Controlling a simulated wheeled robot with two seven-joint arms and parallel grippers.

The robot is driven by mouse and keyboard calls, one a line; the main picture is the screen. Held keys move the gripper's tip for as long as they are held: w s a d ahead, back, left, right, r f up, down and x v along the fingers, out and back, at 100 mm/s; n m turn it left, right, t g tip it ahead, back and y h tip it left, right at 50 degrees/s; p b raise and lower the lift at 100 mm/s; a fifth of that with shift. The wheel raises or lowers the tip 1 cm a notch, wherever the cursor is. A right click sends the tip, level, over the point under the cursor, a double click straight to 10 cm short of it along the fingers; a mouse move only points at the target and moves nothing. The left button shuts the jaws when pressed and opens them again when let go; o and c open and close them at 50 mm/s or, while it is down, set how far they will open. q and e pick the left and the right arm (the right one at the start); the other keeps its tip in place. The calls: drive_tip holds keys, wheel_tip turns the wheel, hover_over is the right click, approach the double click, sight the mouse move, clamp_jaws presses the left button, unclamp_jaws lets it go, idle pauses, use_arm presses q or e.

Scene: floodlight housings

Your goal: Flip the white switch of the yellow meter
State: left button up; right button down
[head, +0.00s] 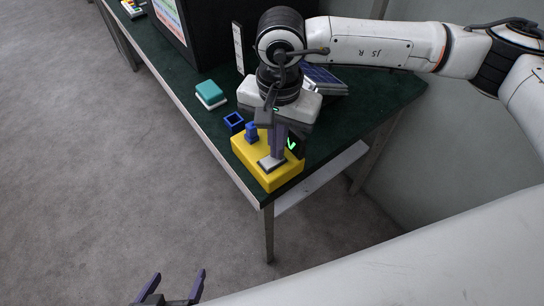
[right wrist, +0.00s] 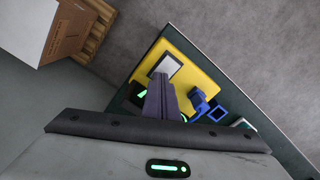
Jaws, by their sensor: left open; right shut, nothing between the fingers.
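The yellow meter (head: 246,152) sits at the near corner of the dark green table; it also shows in the right wrist view (right wrist: 204,68). Its white switch (head: 266,166) is a pale plate in a dark frame on top, also seen in the right wrist view (right wrist: 170,64). A green mark glows on a dark display (head: 292,146) beside my fingers. My right gripper (head: 274,156) is shut and empty, pointing down with its tips at or just above the switch; contact is unclear. In the right wrist view its fingers (right wrist: 160,92) overlap the switch's edge. My left gripper (head: 172,290) is open, low over the floor.
A blue knob (head: 252,132) and a blue square frame (head: 234,122) are by the meter. A teal-and-white block (head: 210,92), a solar panel (head: 326,80) and a black cabinet (head: 200,35) stand farther back. A cardboard box (right wrist: 75,28) shows in the right wrist view.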

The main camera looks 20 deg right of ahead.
wheel_tip(320, 180, up, 7)
drive_tip(key=p, duration=0.3)
idle(0.5)
drive_tip(key=shift+f, duration=0.1)
idle(0.4)
